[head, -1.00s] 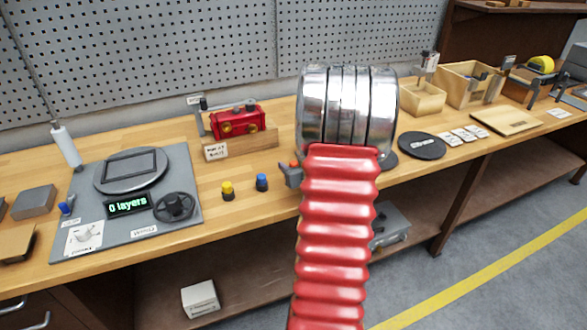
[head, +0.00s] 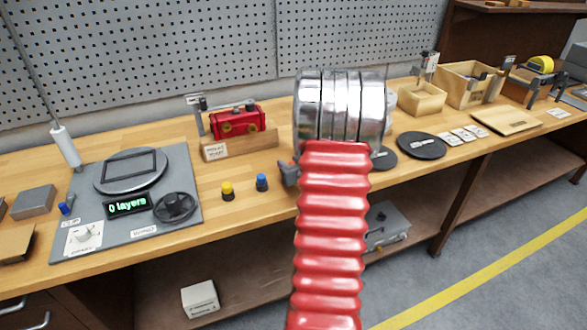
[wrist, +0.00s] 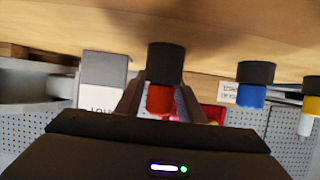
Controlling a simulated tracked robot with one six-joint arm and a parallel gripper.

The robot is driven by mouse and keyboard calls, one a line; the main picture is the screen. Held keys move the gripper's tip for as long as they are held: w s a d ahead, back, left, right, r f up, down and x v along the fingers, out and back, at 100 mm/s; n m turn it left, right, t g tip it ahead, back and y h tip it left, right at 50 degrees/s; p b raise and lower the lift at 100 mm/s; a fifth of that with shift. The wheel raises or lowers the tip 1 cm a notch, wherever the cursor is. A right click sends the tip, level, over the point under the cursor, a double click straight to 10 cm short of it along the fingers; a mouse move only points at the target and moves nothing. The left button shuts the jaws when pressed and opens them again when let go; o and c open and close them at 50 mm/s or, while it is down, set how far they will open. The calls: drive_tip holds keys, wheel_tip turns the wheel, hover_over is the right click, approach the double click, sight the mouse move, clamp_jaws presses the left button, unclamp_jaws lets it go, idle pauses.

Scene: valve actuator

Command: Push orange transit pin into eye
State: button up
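The orange transit pin (wrist: 159,98) shows in the wrist view, a short orange-red piece with a wide black end (wrist: 165,62) toward the wooden bench. My gripper (wrist: 162,92) has one finger on each side of it, very close. I cannot tell whether the fingers press on it. In the head view one grey finger of my gripper (head: 288,173) shows at the bench edge, left of my red arm; the pin is hidden there. The red valve actuator (head: 238,122) with brass-coloured parts stands at the back of the bench. I cannot make out the eye.
A blue-topped piece (head: 262,182) and a yellow-topped piece (head: 228,190) stand left of my gripper. A grey panel (head: 185,235) with a screen and handwheel is farther left. Black discs (head: 421,146), cards and wooden boxes (head: 421,98) lie to the right.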

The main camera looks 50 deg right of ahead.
clamp_jaws()
idle(0.3)
wheel_tip(320, 180, up, 10)
idle(0.7)
idle(0.4)
